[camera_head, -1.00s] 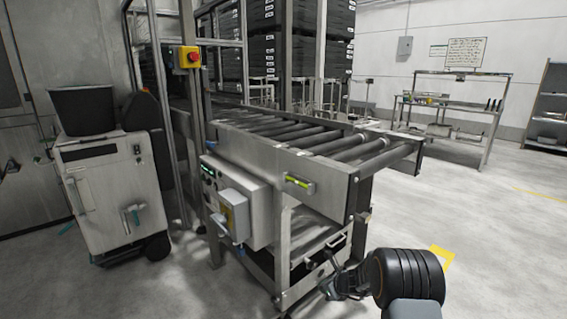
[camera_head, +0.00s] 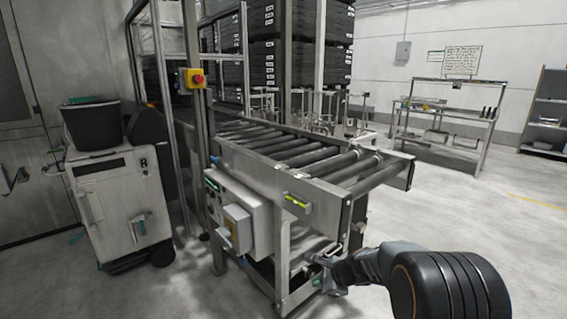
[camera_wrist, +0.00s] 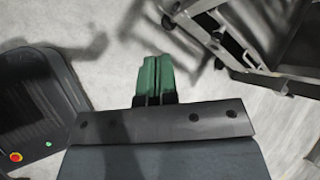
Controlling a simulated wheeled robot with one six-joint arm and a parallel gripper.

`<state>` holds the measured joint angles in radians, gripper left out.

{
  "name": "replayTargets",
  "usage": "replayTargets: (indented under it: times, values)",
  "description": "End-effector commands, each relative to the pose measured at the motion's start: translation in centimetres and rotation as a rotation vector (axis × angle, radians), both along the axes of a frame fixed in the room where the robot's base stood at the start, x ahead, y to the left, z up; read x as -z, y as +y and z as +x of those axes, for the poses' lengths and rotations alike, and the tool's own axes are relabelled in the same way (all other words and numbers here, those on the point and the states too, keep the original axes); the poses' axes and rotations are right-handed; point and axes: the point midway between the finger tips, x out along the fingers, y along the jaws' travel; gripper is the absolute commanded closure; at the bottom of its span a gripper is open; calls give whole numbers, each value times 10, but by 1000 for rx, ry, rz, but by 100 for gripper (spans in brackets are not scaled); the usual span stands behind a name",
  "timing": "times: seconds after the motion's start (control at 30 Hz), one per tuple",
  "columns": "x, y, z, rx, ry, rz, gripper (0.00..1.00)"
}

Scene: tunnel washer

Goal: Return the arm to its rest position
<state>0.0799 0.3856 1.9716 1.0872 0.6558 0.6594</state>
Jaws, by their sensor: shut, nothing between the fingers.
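My gripper (camera_head: 318,282) is low in front of the conveyor's near end in the head view, at the end of my dark arm. In the wrist view its two green fingers (camera_wrist: 153,78) are together with nothing between them. In the head view the gripper overlaps the lower frame of the roller conveyor (camera_head: 300,165); I cannot tell how close it is. My arm reaches forward from the lower right.
A white cart (camera_head: 120,205) with a black bin (camera_head: 93,125) stands left of the conveyor. The control box (camera_head: 237,215) juts from the conveyor's side. A workbench (camera_head: 445,125) stands at the back right. The floor on the right (camera_head: 480,220) is clear.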

Motion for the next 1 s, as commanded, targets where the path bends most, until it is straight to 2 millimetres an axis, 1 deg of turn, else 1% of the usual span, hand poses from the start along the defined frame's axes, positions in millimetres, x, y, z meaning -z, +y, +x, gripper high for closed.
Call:
replayTargets:
  times: [0.03, 0.07, 0.1, 0.17, 0.2, 0.27, 0.3, 0.4, 0.5, 0.6, 0.7, 0.8, 1.0]
  values:
    - [-54, 3, -16, -101, -49, -60, 100]
    - [-76, 4, -28, -170, -78, -104, 100]
    - [-105, 5, -45, -272, -117, -168, 100]
    - [-146, 4, -73, -429, -173, -272, 100]
    - [-170, 3, -92, -533, -206, -342, 100]
    - [-203, -2, -119, -681, -250, -446, 100]
    - [-222, -6, -136, -773, -275, -514, 100]
    - [-259, -17, -173, -980, -318, -668, 100]
    - [-286, -29, -201, -1142, -341, -797, 100]
    - [-304, -39, -221, -1262, -348, -894, 100]
    - [-313, -47, -233, -1341, -347, -958, 100]
    - [-317, -52, -239, -1381, -346, -991, 100]
    - [-317, -52, -239, -1381, -346, -991, 100]
